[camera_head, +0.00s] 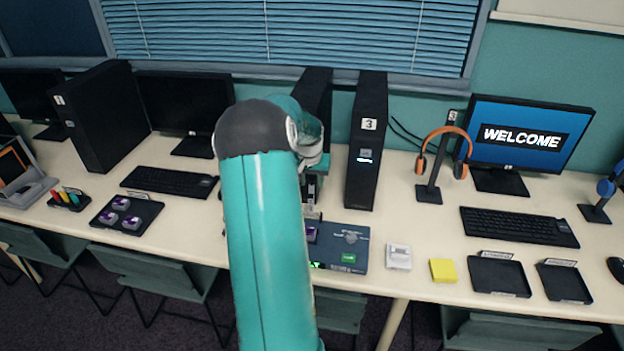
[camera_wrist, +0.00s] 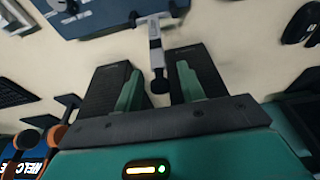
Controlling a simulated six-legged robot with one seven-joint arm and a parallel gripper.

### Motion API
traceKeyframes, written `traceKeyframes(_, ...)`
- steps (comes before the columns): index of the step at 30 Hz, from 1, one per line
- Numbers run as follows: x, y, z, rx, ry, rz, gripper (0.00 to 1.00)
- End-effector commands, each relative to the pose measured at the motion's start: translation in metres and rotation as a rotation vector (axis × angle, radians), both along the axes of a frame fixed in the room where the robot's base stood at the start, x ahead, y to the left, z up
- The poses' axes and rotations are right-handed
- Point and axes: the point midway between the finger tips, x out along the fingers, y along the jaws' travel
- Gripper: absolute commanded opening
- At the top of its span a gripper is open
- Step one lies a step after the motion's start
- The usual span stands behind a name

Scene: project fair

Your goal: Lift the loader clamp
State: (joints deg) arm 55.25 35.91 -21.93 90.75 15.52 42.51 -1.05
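The loader clamp shows in the wrist view as a pale, narrow lever (camera_wrist: 155,42) with a dark tip, joined to a crosspiece at the top. My gripper (camera_wrist: 160,88) is open, with one green finger on each side of the lever's dark tip. Gaps show between the tip and both fingers, so I see no contact. The dark blue loader base (camera_head: 358,244), with a green button, shows just right of my arm.
A black tower marked 3 (camera_head: 367,140) stands close behind the base, with another dark tower beside it. A white block (camera_head: 398,257) and a yellow block (camera_head: 443,270) lie to the right. A tray with purple-topped pieces (camera_head: 126,216) lies left. Orange headphones hang on a stand (camera_head: 430,184).

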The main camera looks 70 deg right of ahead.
Motion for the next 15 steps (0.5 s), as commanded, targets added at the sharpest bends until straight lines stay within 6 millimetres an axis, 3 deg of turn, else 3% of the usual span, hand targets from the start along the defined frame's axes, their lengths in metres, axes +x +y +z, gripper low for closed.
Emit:
traceKeyframes(9, 0.000, -0.001, 0.004, -0.002, -0.001, 0.000, 0.39)
traceKeyframes(15, -0.001, 0.005, 0.030, -0.005, -0.002, 0.001, 0.39)
